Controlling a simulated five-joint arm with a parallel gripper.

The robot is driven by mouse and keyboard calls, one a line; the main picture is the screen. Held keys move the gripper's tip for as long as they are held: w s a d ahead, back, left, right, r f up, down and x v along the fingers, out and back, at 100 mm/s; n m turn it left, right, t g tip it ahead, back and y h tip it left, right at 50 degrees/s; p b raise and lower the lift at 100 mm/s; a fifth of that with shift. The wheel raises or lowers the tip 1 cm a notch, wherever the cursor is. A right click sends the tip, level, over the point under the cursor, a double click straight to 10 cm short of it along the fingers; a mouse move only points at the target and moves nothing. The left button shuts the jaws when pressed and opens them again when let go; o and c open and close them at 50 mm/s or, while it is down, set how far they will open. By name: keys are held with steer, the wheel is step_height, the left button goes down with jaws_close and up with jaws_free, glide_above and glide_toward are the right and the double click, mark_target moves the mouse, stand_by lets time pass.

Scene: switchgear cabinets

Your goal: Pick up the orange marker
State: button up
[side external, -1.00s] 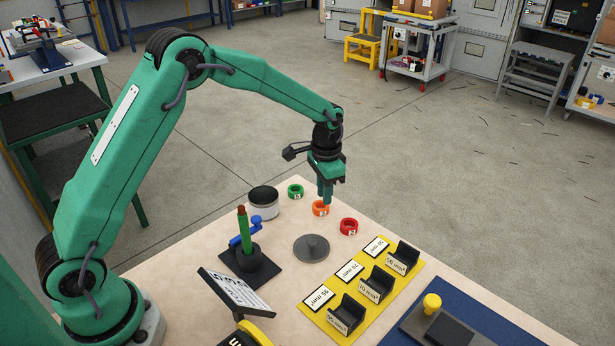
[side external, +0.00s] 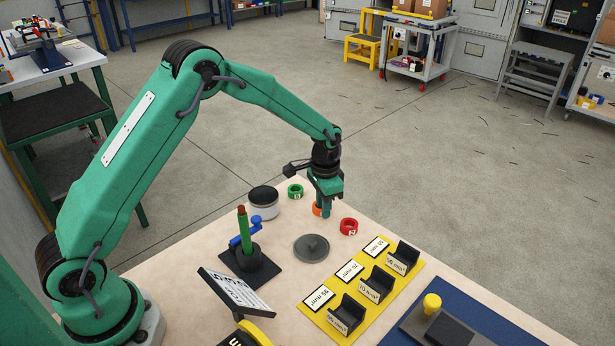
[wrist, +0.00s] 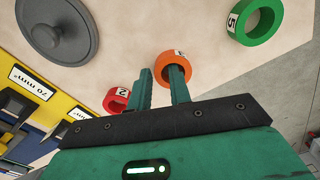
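The orange marker (side external: 317,210) is a small ring with a white number label. It lies on the pale table top between a green ring and a red ring. My gripper (side external: 325,212) is down at it, pointing downward, and its fingers partly cover the ring in the side view. In the wrist view the fingers (wrist: 160,71) stand apart, with a gap between them. One fingertip overlaps the hole of the orange ring (wrist: 170,55), and the other is beside the ring's left side. I cannot tell whether they touch it.
The green ring (side external: 295,191) and red ring (side external: 349,226) lie close on either side. A grey disc with a knob (side external: 311,248) lies in front. A peg stand (side external: 249,262), a dark-topped pot (side external: 263,203) and a yellow board with black holders (side external: 347,315) are also on the table.

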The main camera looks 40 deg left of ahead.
jaws_close()
steer(key=shift+r, duration=0.1)
steer(key=shift+r, duration=0.35)
step_height(320, 180, up, 3)
steer(key=shift+r, duration=0.1)
steer(key=s+d+r, duration=0.6)
steer(key=d+r, duration=0.1)
steer(key=d, duration=0.2)
steer(key=shift+s+d, duration=0.25)
steer(key=shift+d, duration=0.1)
